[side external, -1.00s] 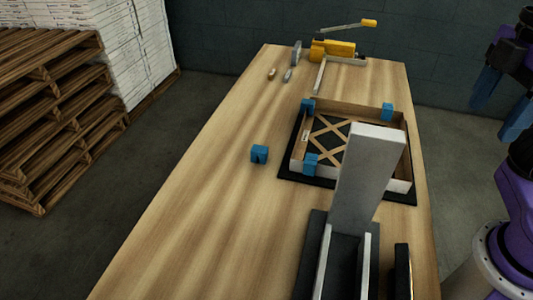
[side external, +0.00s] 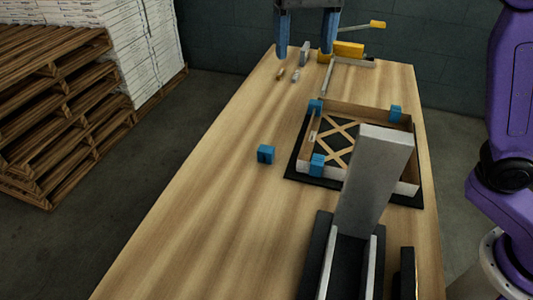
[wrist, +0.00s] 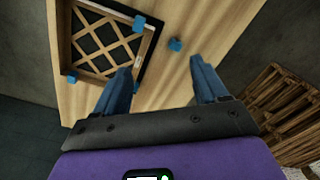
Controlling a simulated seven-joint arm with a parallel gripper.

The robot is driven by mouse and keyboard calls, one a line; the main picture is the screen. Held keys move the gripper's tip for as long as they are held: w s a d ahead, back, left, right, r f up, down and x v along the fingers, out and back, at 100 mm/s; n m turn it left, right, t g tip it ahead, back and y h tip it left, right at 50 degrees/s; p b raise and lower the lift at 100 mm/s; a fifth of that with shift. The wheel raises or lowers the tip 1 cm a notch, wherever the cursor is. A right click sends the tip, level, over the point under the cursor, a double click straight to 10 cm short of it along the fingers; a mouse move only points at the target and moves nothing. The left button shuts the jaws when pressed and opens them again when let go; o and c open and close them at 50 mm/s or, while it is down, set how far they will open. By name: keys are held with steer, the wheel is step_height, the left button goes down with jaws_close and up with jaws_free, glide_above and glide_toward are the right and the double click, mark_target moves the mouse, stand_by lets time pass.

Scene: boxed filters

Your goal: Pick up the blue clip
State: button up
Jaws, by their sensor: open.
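A loose blue clip (side external: 266,154) sits on the wooden table, left of the filter frame and apart from it. It also shows in the wrist view (wrist: 175,44), ahead of the gap between my fingertips. My gripper (side external: 304,55) is open and empty, high above the far part of the table. In the wrist view my two blue fingers (wrist: 160,64) are spread wide with nothing between them. Three similar blue clips sit on the frame's corners: far left (side external: 315,106), far right (side external: 395,114) and near left (side external: 317,163).
The filter frame (side external: 363,109) lies on a black mat (side external: 296,170). A grey upright block (side external: 376,175) stands nearer the camera. A yellow-handled tool (side external: 348,49) and small parts lie at the far end. The table left of the loose clip is clear. Pallets (side external: 55,120) stand beyond the left edge.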

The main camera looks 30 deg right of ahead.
mark_target(266, 148)
steer(key=w+a+f+m, duration=0.2)
steer(key=w+f+m, duration=0.2)
steer(key=w+m, duration=0.5)
steer(key=f, duration=0.9)
steer(key=w+f+n, duration=0.1)
steer(key=f, duration=0.9)
steer(key=f+n, duration=0.1)
steer(key=f, duration=0.8)
steer(key=shift+w+d+f, duration=0.15)
steer(key=c, duration=1)
